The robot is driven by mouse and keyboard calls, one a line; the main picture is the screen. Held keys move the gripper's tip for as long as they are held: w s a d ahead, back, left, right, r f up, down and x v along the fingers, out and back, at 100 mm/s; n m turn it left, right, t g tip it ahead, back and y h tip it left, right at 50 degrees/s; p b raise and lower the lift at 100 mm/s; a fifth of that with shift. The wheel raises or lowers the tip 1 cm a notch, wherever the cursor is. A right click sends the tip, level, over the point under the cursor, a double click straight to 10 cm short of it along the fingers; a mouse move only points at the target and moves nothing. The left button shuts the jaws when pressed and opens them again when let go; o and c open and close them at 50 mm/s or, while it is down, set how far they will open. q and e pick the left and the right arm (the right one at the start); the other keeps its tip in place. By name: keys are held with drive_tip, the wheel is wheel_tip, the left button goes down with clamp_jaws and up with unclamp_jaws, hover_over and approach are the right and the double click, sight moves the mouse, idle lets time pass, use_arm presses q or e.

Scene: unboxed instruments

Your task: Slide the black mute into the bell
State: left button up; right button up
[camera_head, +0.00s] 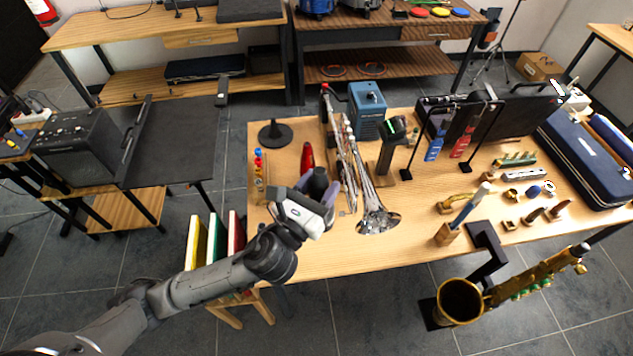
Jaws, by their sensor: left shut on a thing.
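My left gripper (324,192) reaches in from the left over the front left part of the wooden table. It is shut on a dark object that looks like the black mute (317,181), partly hidden by the fingers. A silver trumpet-like instrument (352,165) lies just right of the gripper, with its flared bell (379,222) toward the front edge. The held mute is apart from the bell, to its upper left. My right gripper is not in view.
A red cone (307,156) and a black round-based piece (275,133) stand behind the gripper. A wooden stand (385,160) rises just right of the silver instrument. A brass saxophone (460,301) stands off the front edge. Bare tabletop (330,262) lies in front.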

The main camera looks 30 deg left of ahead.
use_arm(q)
drive_tip(key=s+d+f+n+g+h+b, duration=0.1)
drive_tip(key=s+d+f+n+h+b, duration=0.1)
drive_tip(key=d+f+n+h+b, duration=0.55)
drive_tip(key=s+d+f+n+h+b, duration=0.2)
drive_tip(key=d+f+n+h, duration=0.2)
drive_tip(key=d+f+h, duration=0.75)
drive_tip(key=shift+w+d+f+y, duration=0.15)
drive_tip(key=shift+w+f+y, duration=0.1)
drive_tip(key=shift+w+y, duration=0.45)
drive_tip(key=shift+w+d+f+y, duration=0.15)
drive_tip(key=shift+w+f+y, duration=0.1)
drive_tip(key=shift+w+y, duration=0.4)
drive_tip(key=shift+w+d+f+y, duration=0.15)
drive_tip(key=shift+w+f+y, duration=0.1)
drive_tip(key=shift+w+y, duration=0.4)
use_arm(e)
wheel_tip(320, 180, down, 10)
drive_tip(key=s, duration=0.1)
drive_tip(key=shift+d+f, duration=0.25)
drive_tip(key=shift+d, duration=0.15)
use_arm(q)
drive_tip(key=shift+w, duration=0.1)
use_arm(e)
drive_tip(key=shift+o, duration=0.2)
